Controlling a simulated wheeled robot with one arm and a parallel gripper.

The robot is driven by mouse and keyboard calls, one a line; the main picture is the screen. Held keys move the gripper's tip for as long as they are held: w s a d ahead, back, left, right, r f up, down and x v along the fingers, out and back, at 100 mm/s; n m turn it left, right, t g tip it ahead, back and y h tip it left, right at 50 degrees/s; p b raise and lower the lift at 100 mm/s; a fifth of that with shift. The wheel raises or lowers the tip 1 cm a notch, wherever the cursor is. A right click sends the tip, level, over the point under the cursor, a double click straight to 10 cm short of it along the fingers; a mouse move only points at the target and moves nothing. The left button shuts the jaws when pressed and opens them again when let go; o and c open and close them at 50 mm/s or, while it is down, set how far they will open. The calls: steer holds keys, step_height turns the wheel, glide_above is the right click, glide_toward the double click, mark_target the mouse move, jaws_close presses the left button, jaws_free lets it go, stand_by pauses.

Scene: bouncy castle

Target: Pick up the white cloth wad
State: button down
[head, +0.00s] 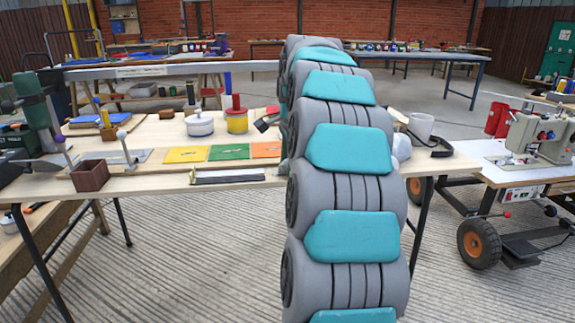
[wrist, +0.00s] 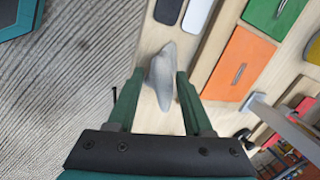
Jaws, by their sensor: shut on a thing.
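The white cloth wad (wrist: 161,84) looks pale grey and crumpled, with a pointed top, in the wrist view. My gripper (wrist: 160,74) has its two green fingers on either side of the wad and is shut on it. The wad is over the pale wooden tabletop near its edge; I cannot tell whether it still touches the wood. In the head view my arm hides the gripper and the wad.
Yellow, green and orange cards (head: 267,150) lie on the wooden table (head: 140,184). A dark flat strip (head: 228,177) lies near its front edge. A lidded white pot (head: 199,124) and a yellow-and-red tin (head: 237,121) stand behind. A white mug (head: 420,125) stands right of my arm.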

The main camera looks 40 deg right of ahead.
mark_target(284, 163)
steer(key=shift+r, duration=1.7)
steer(key=shift+s+a+b, duration=0.3)
steer(key=shift+s+a, duration=0.05)
steer(key=shift+a, duration=0.3)
steer(key=s+a+b, duration=0.1)
steer(key=s+a, duration=0.3)
steer(key=a, duration=0.2)
steer(key=s+a+r, duration=0.1)
steer(key=s+a, duration=0.2)
steer(key=a, duration=0.3)
steer(key=shift+s+a+r+b, duration=0.15)
steer(key=shift+s+a+b, duration=0.05)
steer(key=shift+s+b, duration=0.2)
